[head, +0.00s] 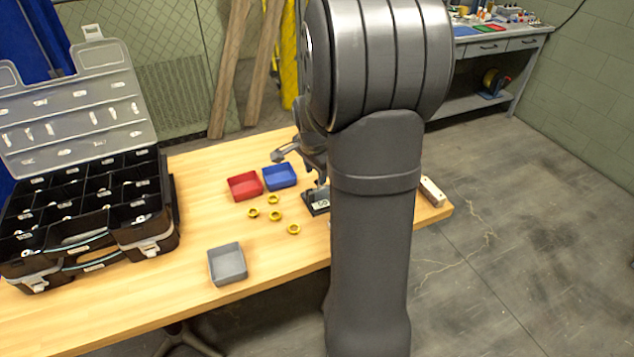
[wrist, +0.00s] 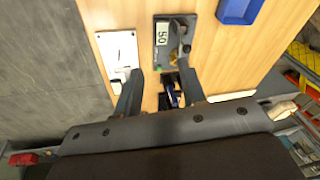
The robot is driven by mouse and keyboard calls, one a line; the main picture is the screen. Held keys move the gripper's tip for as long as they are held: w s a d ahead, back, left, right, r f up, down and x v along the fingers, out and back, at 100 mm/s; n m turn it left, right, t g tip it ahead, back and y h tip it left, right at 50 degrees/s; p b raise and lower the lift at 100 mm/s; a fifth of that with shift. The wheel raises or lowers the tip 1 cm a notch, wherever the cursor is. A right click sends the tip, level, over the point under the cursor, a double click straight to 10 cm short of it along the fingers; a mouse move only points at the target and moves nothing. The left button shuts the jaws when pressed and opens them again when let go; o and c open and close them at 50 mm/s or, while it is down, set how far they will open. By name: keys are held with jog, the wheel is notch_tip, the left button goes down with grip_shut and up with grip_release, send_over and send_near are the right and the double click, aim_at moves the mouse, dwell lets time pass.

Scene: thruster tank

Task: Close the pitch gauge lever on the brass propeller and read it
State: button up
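The device I take for the pitch gauge is a dark block with a "50" label (wrist: 162,33), near the top of the wrist view. A grey metal piece (wrist: 184,40), perhaps its lever, stands on its right side. The gauge also shows in the head view (head: 318,204), partly behind my arm. My gripper (wrist: 161,74) is open, its two fingers apart just below the gauge in the wrist view. A small dark blue and black object (wrist: 170,97) shows between the fingers; I cannot tell whether they touch it. I cannot make out a brass propeller.
A white plate (wrist: 117,50) lies left of the gauge. Red (head: 245,186), blue (head: 280,177) and grey (head: 228,265) trays and several brass rings (head: 274,215) are on the table. An open black organizer case (head: 90,215) fills the left. My arm blocks much of the head view.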

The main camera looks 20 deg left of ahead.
notch_tip(320, 180, up, 3)
jog(key=w+a+n+t, duration=0.2)
jog(key=n, duration=0.1)
jog(key=x, duration=1.7)
jog(key=shift+s+f, duration=0.1)
grip_shut()
